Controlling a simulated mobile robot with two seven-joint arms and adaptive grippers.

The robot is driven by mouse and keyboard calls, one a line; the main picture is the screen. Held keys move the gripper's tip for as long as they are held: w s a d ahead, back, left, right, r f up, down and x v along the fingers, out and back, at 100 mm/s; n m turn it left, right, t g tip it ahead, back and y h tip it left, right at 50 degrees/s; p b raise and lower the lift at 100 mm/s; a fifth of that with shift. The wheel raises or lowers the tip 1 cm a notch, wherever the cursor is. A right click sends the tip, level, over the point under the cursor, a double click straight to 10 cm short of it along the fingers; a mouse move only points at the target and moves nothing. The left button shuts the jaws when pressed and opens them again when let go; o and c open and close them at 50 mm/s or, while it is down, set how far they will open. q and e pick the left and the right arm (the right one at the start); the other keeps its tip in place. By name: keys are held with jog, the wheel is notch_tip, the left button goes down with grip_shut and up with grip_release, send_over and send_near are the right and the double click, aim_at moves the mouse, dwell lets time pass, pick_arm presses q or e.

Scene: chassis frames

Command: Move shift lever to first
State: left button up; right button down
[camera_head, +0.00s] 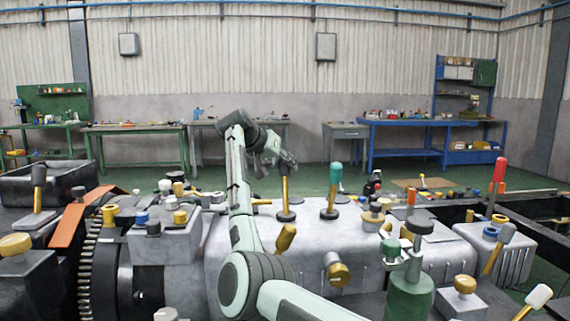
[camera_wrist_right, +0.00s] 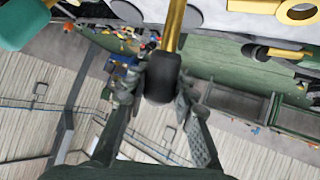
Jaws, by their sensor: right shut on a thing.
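A lever with a black knob and a gold shaft (camera_head: 285,190) stands nearly upright on a dark round base on the grey casing. My right gripper (camera_head: 274,152) is at the top of this lever, with the arm reaching over from the front. In the right wrist view, the black knob (camera_wrist_right: 162,80) sits between the two fingers (camera_wrist_right: 160,92), which are shut on it. The gold shaft runs out of the knob to the top edge of that view. No gear marking can be read, so the lever's gear position is unclear. My left gripper is not in view.
A teal-knobbed lever (camera_head: 335,175) stands close to the right of the held lever; its knob also shows in the right wrist view (camera_wrist_right: 22,25). A red-handled lever (camera_head: 498,175) stands farther right. Several gold and black knobs crowd the casing (camera_head: 310,240). Workbenches line the back wall.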

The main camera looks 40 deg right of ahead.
jog(key=shift+w, duration=0.1)
dwell(0.4)
jog(key=c, duration=1.2)
grip_release()
jog(key=v, duration=1.2)
